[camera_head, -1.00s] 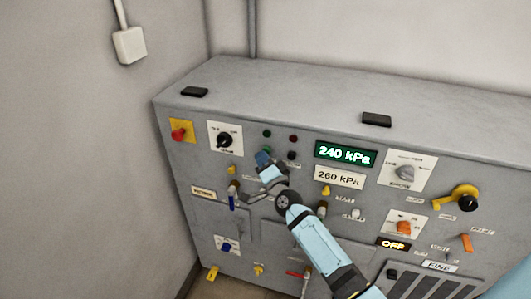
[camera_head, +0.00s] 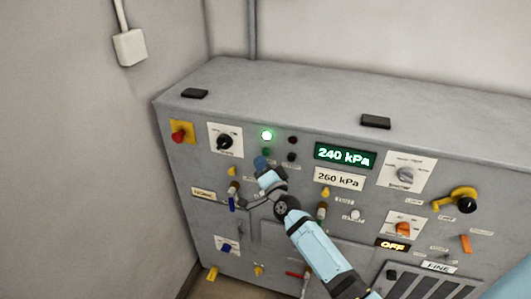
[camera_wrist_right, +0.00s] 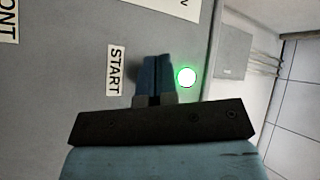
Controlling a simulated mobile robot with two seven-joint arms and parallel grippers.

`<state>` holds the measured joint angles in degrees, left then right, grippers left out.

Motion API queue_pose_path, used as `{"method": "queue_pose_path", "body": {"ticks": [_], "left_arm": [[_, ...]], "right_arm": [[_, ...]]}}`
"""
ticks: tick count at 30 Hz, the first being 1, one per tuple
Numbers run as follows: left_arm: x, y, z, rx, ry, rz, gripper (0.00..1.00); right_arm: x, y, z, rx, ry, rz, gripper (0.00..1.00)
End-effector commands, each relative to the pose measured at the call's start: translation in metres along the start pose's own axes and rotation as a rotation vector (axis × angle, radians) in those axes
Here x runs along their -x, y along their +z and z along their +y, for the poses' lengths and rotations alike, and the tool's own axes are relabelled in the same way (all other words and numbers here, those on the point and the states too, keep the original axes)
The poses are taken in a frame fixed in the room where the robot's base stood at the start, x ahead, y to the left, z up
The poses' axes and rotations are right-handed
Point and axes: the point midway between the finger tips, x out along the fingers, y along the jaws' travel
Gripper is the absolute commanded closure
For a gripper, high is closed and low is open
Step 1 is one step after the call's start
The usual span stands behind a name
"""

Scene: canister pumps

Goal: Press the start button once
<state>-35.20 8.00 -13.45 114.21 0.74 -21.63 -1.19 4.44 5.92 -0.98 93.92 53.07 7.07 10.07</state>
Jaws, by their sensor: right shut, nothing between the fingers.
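The start button (camera_head: 267,151) is a small dark green round on the grey panel, partly showing just above my right gripper's tips in the head view. My right gripper (camera_head: 261,163) is shut and empty, close in front of the panel; I cannot tell whether it touches. Above the button a green lamp (camera_head: 267,134) is lit. In the wrist view the shut blue fingers (camera_wrist_right: 156,80) lie between the START label (camera_wrist_right: 115,70) and the glowing lamp (camera_wrist_right: 185,77); the button is hidden behind them there. My left gripper is not in view.
A dark red lamp (camera_head: 292,140) and a black button (camera_head: 292,157) sit just to the right. A black selector knob (camera_head: 224,141) and a red emergency button (camera_head: 179,136) are to the left. The display (camera_head: 345,155) reads 240 kPa. Levers and valves stick out lower down.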

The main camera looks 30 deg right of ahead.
Motion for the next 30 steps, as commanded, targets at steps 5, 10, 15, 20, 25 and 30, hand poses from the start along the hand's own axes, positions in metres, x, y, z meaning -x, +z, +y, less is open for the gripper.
{"method": "queue_pose_path", "body": {"ticks": [5,10,15,20,25,30], "left_arm": [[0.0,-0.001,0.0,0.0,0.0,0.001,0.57],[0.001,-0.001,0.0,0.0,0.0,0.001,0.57],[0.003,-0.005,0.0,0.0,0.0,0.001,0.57],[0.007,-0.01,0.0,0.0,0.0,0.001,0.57],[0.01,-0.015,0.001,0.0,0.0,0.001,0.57],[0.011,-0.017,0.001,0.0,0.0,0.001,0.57]], "right_arm": [[0.001,0.001,-0.001,0.0,-0.001,0.001,1.0],[0.001,0.001,-0.001,0.0,-0.001,0.001,1.0],[0.007,0.004,-0.006,0.0,-0.001,0.001,1.0],[0.017,0.012,-0.015,-0.001,0.0,0.0,1.0],[0.029,0.021,-0.023,0.0,0.0,0.0,1.0],[0.036,0.026,-0.027,0.0,-0.001,0.001,1.0]]}}
